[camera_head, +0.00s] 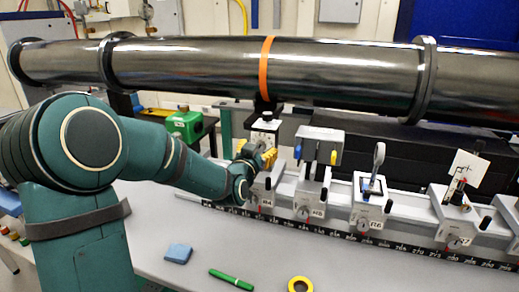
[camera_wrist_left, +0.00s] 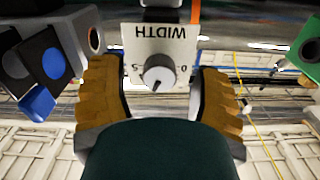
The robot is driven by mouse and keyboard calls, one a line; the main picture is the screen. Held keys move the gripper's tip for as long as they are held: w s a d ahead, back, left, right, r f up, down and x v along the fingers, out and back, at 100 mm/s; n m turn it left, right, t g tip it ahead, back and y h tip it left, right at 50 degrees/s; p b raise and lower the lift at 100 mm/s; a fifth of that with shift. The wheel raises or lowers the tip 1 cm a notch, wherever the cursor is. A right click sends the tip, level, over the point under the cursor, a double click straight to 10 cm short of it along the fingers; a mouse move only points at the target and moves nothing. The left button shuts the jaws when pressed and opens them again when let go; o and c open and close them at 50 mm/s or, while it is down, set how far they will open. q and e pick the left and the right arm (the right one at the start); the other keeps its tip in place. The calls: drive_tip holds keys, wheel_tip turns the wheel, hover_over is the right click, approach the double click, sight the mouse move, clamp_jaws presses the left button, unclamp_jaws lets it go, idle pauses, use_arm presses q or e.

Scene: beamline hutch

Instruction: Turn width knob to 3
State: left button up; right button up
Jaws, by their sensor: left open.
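The width knob (camera_wrist_left: 159,73) is a grey round dial on a white plate (camera_wrist_left: 160,38) marked WIDTH, upside down in the left wrist view. A 5 stands left of the knob and a 0 right of it; its dark pointer mark is at the lower edge, slightly left of middle. My left gripper (camera_wrist_left: 158,80) is open, with one yellow finger on each side of the knob and visible gaps between. In the head view my left gripper (camera_head: 257,158) is at the leftmost rail unit (camera_head: 265,133), and hides the knob. My right gripper is not in view.
Several other units, including one with blue and yellow parts (camera_head: 318,145), stand along the ruled rail (camera_head: 340,240). A large metal pipe (camera_head: 340,75) runs above and behind. A blue block (camera_head: 178,253), green marker (camera_head: 231,278) and yellow tape roll (camera_head: 300,284) lie on the bench.

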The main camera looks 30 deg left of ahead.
use_arm(q)
drive_tip(key=shift+w+a, duration=0.15)
drive_tip(key=shift+w, duration=0.45)
clamp_jaws()
drive_tip(key=shift+n, duration=0.8)
unclamp_jaws()
drive_tip(key=v, duration=1.2)
